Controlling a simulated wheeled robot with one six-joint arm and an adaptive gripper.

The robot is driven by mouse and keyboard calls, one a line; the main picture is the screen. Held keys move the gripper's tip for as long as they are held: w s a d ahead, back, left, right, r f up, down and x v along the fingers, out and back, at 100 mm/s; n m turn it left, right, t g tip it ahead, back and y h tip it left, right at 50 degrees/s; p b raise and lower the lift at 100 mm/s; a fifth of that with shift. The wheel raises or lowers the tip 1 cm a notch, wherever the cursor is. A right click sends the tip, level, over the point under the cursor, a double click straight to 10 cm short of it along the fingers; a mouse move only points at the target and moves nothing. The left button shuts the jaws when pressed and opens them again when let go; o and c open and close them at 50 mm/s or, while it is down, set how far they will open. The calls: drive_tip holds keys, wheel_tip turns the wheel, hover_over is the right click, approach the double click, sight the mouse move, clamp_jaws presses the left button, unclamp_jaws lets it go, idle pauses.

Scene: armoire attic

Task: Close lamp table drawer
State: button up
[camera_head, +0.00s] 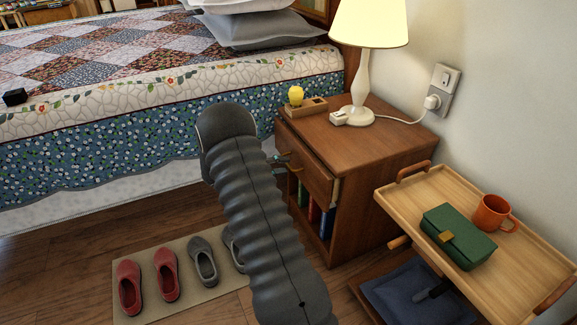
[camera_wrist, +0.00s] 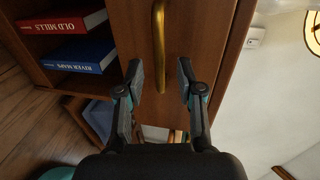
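The lamp table (camera_head: 385,150) is a brown wooden cabinet beside the bed. Its drawer (camera_head: 316,180) stands out a little from the cabinet, with a pale drawer side showing at its right end. In the wrist view the drawer front (camera_wrist: 205,40) fills the upper middle, with a curved brass handle (camera_wrist: 159,45) on it. My gripper (camera_wrist: 160,75) is open, one finger on each side of the handle, with visible gaps to it. In the head view my grey arm hides most of the gripper; only a small teal part shows by the drawer front.
A lit lamp (camera_head: 362,70) and a wooden holder with a yellow bulb (camera_head: 296,95) stand on the lamp table. A wooden trolley (camera_head: 405,195) with a green bag and orange mug is close at right. Shoes lie on a mat (camera_head: 185,240).

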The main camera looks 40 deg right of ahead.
sight(289, 165)
drive_tip(key=shift+x, duration=1.5)
clamp_jaws()
